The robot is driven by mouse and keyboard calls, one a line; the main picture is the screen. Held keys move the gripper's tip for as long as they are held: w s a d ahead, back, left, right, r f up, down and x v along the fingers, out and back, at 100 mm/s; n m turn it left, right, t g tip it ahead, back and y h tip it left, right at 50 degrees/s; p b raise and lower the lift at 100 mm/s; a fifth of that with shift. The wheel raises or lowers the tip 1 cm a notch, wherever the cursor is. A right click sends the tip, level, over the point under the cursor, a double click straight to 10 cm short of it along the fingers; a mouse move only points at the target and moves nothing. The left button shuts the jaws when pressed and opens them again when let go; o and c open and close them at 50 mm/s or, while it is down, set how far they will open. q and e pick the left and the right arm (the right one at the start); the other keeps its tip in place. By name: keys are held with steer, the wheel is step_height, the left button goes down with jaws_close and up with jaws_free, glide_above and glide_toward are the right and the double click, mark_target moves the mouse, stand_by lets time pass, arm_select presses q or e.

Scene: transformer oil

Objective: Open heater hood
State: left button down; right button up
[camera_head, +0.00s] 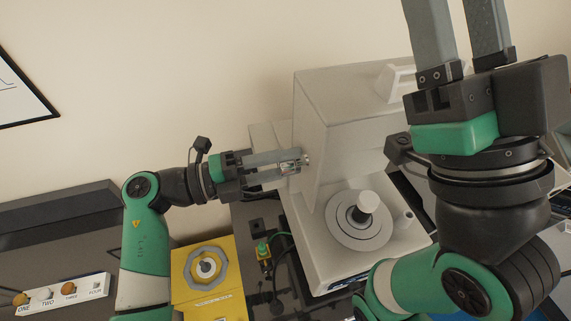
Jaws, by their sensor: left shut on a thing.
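My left gripper (290,163) points right, beside the hood's left side, and is shut on a small glass-and-metal piece. Whether that piece touches the hood I cannot tell. My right gripper (460,20) points up in front of the hood's right part, fingers apart; its tips are cut off by the top edge.
A yellow unit (208,285) with a round opening stands left of the heater. A labelled white rack (62,292) is at lower left. My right arm hides the area right of the heater.

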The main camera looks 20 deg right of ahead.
arm_select(q)
steer(key=shift+c, duration=2.2)
jaws_free()
steer(key=shift+a, duration=0.1)
steer(key=w+a+b, duration=0.1)
steer(key=a+b, duration=0.2)
steer(key=a, duration=0.8)
steer(key=shift+a, duration=0.2)
